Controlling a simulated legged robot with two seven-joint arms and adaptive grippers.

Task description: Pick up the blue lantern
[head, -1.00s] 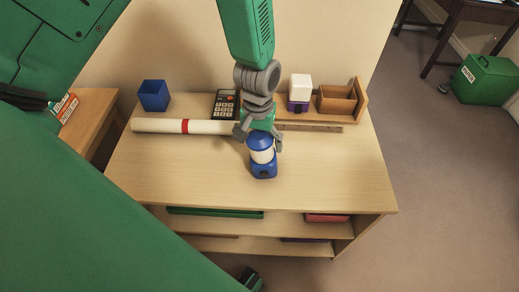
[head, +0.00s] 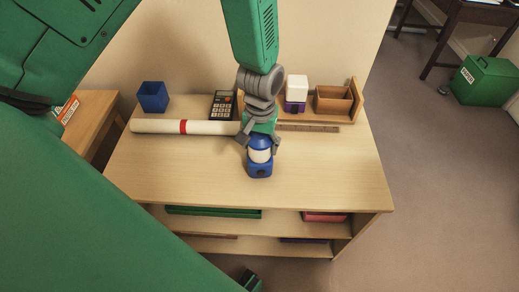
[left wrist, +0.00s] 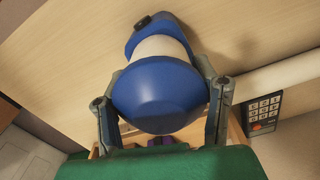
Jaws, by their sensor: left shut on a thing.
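The blue lantern (head: 260,170) has a blue base, a white middle band and a blue domed top. It stands upright on top of the light wooden shelf unit (head: 330,185), near the middle. My left gripper (head: 259,147) comes down from above and is shut on the lantern's upper part, one finger on each side. In the left wrist view the blue dome (left wrist: 160,92) fills the space between the two fingers (left wrist: 163,115). The lantern's base still appears to rest on the wood. My right gripper is not in view.
Behind the lantern lie a white roll with a red band (head: 205,127), a calculator (head: 223,104) and a ruler (head: 310,127). A blue cup (head: 153,97), a white-and-purple block (head: 296,95) and a wooden organizer (head: 338,100) stand at the back. The front of the top is clear.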

